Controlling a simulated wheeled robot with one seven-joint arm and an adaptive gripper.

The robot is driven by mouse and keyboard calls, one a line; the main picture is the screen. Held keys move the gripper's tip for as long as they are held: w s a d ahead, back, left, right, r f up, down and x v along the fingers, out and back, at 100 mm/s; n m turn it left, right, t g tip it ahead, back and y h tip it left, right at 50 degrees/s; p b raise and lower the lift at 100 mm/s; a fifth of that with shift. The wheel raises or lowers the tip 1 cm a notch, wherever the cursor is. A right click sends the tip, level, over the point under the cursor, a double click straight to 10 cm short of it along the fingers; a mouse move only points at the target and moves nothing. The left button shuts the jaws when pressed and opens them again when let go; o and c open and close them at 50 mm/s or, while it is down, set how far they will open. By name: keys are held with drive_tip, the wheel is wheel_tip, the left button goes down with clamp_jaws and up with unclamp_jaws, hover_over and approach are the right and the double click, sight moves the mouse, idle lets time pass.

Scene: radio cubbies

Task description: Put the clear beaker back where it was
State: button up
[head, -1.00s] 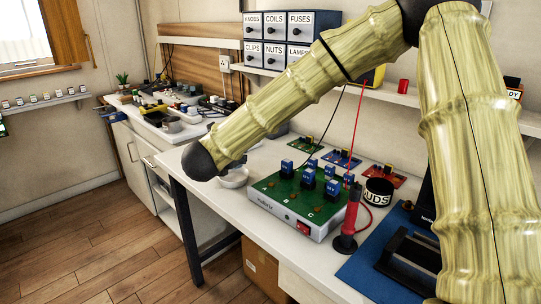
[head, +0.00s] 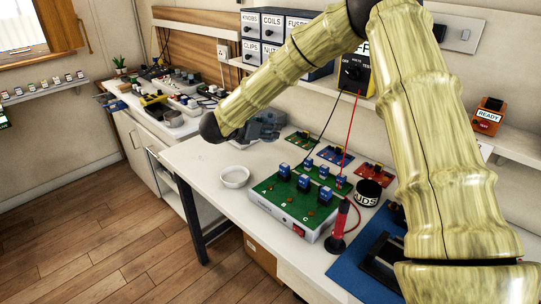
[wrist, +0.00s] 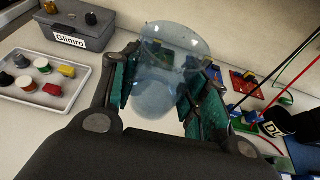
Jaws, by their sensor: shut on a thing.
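The clear beaker (wrist: 172,50) is in the wrist view, a see-through round vessel between the green-padded fingers of my gripper (wrist: 170,88). My gripper is shut on it, with a pad on either side. The bench and part of the coloured boards show through it. In the head view my gripper (head: 263,127) is a grey shape over the back of the white bench (head: 200,152), partly behind my arm. I cannot make out the beaker there. I cannot tell how high it is above the bench.
A white bowl (head: 234,176) stands near the bench's front edge, left of the green board (head: 295,195) with blue blocks. In the wrist view, a grey Glimro box (wrist: 68,27) and a tray of knobs (wrist: 50,98) are at left.

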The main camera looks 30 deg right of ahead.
drive_tip(key=shift+d, duration=0.25)
drive_tip(key=shift+f, duration=0.4)
drive_tip(key=shift+f+p, duration=0.35)
drive_tip(key=shift+f, duration=4.15)
drive_tip(key=shift+f, duration=0.15)
drive_tip(key=o, duration=1.1)
drive_tip(key=shift+c, duration=0.2)
drive_tip(key=b+v, duration=0.1)
drive_tip(key=v, duration=1.1)
